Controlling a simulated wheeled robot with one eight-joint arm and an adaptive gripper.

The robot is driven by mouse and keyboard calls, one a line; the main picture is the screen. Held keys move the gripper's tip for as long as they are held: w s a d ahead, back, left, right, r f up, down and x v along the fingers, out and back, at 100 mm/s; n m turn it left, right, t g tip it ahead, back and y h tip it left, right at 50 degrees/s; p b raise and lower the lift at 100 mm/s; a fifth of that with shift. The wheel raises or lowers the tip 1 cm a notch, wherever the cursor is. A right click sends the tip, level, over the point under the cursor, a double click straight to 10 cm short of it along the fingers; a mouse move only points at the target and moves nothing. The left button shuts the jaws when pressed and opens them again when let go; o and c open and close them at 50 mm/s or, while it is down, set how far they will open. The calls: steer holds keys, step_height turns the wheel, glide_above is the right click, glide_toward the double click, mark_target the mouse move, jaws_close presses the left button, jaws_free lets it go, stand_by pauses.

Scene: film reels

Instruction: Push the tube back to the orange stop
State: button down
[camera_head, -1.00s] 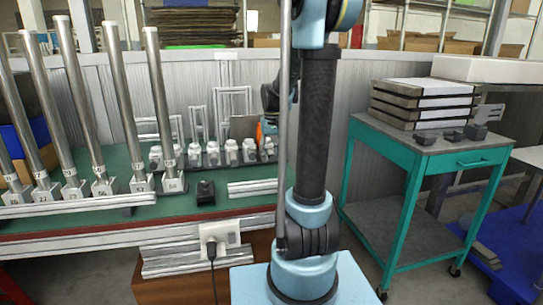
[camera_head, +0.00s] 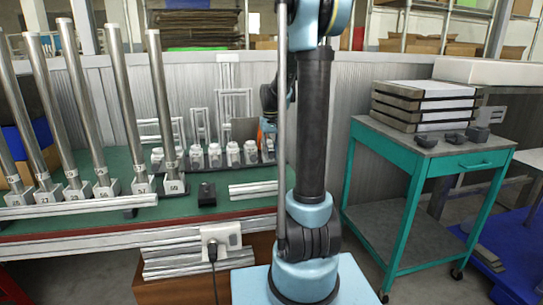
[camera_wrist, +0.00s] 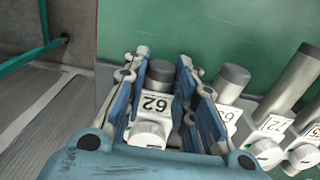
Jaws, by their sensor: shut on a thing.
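In the wrist view, a short grey-topped tube (camera_wrist: 160,72) stands in a white holder (camera_wrist: 149,131) labelled 62. My gripper (camera_wrist: 163,80) has its two blue fingers on either side of it, closed on the tube and holder unit. I cannot tell exactly where the pads touch. In the head view, a row of white holders (camera_head: 214,154) stands on the bench, and my gripper is mostly hidden at its right end behind my arm. A small orange patch (camera_head: 267,126) shows there; I cannot tell whether it is the stop.
Similar tubes (camera_wrist: 233,78) in numbered holders stand close on the right in the wrist view. Tall metal tubes (camera_head: 118,100) lean at the left of the green bench (camera_head: 120,222). A black box (camera_head: 206,194) sits in front of the row. A teal cart (camera_head: 417,190) stands right.

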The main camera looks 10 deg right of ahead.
steer(key=c, duration=1.3)
jaws_free()
step_height(320, 180, up, 12)
steer(key=s+f+t, duration=0.1)
steer(key=s+f, duration=0.2)
steer(key=s, duration=0.7)
steer(key=s+f, duration=0.3)
steer(key=s, duration=0.6)
steer(key=s+f+t, duration=0.1)
steer(key=s+f, duration=1.1)
steer(key=s, duration=0.1)
steer(key=shift+s, duration=0.35)
